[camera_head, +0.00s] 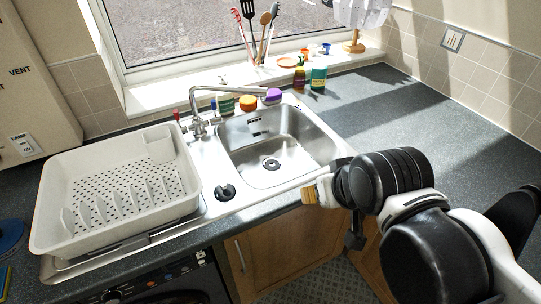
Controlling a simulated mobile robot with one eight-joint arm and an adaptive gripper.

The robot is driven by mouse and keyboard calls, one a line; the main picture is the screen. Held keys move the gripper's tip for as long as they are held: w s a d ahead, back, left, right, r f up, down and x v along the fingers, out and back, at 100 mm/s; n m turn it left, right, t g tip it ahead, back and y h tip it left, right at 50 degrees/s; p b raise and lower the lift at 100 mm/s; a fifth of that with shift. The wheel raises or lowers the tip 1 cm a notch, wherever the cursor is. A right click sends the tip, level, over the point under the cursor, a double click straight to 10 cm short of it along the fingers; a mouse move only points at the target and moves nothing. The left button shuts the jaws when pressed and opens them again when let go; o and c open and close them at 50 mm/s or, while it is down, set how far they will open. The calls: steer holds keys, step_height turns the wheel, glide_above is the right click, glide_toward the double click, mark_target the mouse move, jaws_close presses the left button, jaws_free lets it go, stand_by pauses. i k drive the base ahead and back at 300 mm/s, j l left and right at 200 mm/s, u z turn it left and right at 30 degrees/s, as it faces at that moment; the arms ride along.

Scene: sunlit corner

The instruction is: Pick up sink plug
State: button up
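A small black round piece that looks like the sink plug (224,191) sits on the steel sink ledge, between the dish rack and the basin, near the front edge. The sink basin (285,147) is empty, with a dark round drain (271,164) in its floor. My gripper (347,200) is at the left end of my black and white arm, near the counter's front edge. It is right of the plug and apart from it. Its fingers are partly hidden and hard to make out, so I cannot tell whether it is open.
A white dish rack (62,238) stands left of the plug, and the tap (199,122) is behind it. A tan, bristly object (311,193) shows beside my gripper. Bottles (318,77) and colourful items line the back. The counter (400,110) right of the sink is clear.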

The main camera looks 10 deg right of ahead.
mark_target(228, 195)
steer(key=k+j+z, duration=0.2)
steer(key=j, duration=0.2)
steer(key=k+j+z, duration=0.2)
steer(key=j, duration=0.15)
steer(key=k+j+z, duration=0.1)
steer(key=j+z, duration=0.15)
steer(key=j, duration=0.1)
